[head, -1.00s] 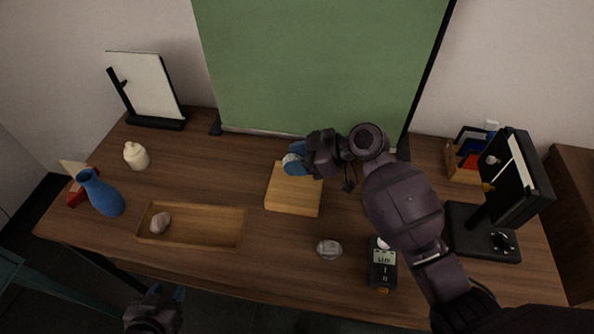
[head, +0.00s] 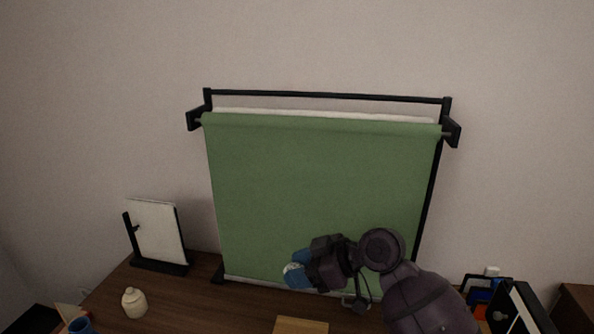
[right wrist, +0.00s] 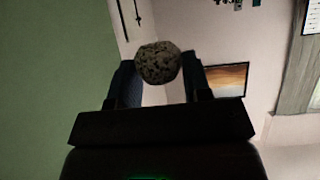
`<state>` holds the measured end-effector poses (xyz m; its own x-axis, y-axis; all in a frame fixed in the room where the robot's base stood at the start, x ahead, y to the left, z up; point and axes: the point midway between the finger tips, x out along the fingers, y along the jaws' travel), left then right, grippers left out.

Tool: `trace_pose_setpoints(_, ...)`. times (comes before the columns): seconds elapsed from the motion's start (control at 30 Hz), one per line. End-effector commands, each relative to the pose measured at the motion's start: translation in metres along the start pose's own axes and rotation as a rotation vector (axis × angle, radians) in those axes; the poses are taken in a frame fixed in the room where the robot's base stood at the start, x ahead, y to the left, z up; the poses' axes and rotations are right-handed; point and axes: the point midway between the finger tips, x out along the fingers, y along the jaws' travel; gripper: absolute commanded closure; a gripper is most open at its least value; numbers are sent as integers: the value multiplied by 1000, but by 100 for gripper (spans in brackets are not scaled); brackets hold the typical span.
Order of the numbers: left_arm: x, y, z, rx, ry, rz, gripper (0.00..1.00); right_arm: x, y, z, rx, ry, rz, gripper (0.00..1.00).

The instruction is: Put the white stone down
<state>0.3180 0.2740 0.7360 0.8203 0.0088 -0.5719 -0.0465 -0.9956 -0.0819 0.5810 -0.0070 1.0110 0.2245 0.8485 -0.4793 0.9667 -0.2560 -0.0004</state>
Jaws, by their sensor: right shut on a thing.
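My right gripper (head: 296,272) is shut on a rounded stone. In the head view only a pale bit of the stone (head: 289,269) shows at the blue fingertips. In the right wrist view the stone (right wrist: 158,63) looks grey with dark speckles and sits between the two fingers, in shadow. The gripper is in the air in front of the green screen, above and behind a light wooden block (head: 300,326), whose top edge shows at the bottom of the head view. My left gripper is out of view.
The green screen (head: 310,190) on a black frame stands at the table's back. A white panel on a black stand (head: 156,232), a cream jar (head: 134,303) and a blue vase (head: 80,325) are at left. A black-framed device (head: 525,310) stands at right. Most of the tabletop is cut off.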

Motion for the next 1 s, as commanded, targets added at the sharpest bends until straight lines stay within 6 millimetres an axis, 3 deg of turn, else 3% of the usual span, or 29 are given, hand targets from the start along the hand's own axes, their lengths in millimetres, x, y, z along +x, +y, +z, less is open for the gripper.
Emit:
trace_pose_setpoints(0.17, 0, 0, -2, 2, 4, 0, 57, -7, 15, -3, 84, 3, 163, 81)
trace_pose_setpoints(0.5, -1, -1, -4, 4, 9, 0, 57, -43, 36, -4, 273, 3, 506, 81)
trace_pose_setpoints(0.77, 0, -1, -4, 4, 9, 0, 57, -85, 37, 18, 420, 2, 767, 81)
trace_pose_setpoints(1.0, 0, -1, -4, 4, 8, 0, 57, -142, 16, 58, 563, 1, 1021, 81)
